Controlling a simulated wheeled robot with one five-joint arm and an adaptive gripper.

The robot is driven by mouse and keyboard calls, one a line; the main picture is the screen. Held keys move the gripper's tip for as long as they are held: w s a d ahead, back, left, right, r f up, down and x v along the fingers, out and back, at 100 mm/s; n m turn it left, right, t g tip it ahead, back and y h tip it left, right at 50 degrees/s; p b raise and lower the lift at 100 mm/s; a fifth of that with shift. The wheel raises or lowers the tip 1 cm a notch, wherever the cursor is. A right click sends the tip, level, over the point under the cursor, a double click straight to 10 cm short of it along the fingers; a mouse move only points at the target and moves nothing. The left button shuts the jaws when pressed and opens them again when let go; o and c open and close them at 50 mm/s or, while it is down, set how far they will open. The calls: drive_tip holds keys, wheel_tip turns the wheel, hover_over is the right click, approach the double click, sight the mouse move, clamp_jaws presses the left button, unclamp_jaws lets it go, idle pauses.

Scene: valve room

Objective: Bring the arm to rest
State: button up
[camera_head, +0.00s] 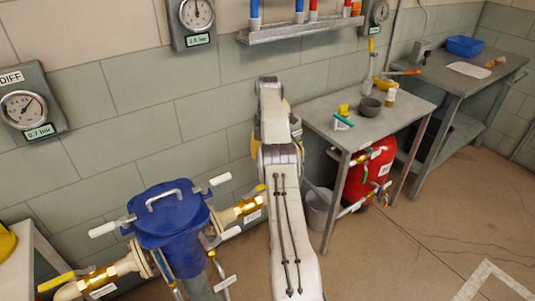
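My arm rises from the bottom middle of the head view, to the right of the blue filter housing (168,215). Its pale links run up and away from the camera to a grey end in front of the tiled wall. No fingers of my gripper show; the arm's own links seem to hide them. I cannot see whether it holds anything.
A grey table (335,108) with a bowl (370,107) and small parts stands right of my arm, with a red tank (368,172) and a bucket (318,208) below. A wall shelf (290,32) and gauges (193,18) are above. Floor (430,235) at right is clear.

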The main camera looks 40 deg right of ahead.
idle(0.4)
drive_tip(key=w+a+r+m, duration=0.1)
drive_tip(key=a+r+m, duration=0.3)
drive_tip(key=a+r, duration=0.6)
drive_tip(key=s+a+r+m+t+p, duration=0.15)
drive_tip(key=s+a+r+m, duration=0.35)
drive_tip(key=a+r, duration=0.55)
drive_tip(key=s+a+f+m, duration=0.2)
drive_tip(key=s+a, duration=0.3)
drive_tip(key=s, duration=0.3)
drive_tip(key=s+a+f+m+t, duration=0.1)
drive_tip(key=s+a+f+m, duration=0.1)
drive_tip(key=s+a, duration=0.3)
drive_tip(key=s+a+f+m+t, duration=0.1)
drive_tip(key=s+a, duration=0.4)
drive_tip(key=s, duration=0.7)
drive_tip(key=shift+f+m+p, duration=0.45)
drive_tip(key=shift+f+m, duration=0.05)
drive_tip(key=shift+m, duration=0.7)
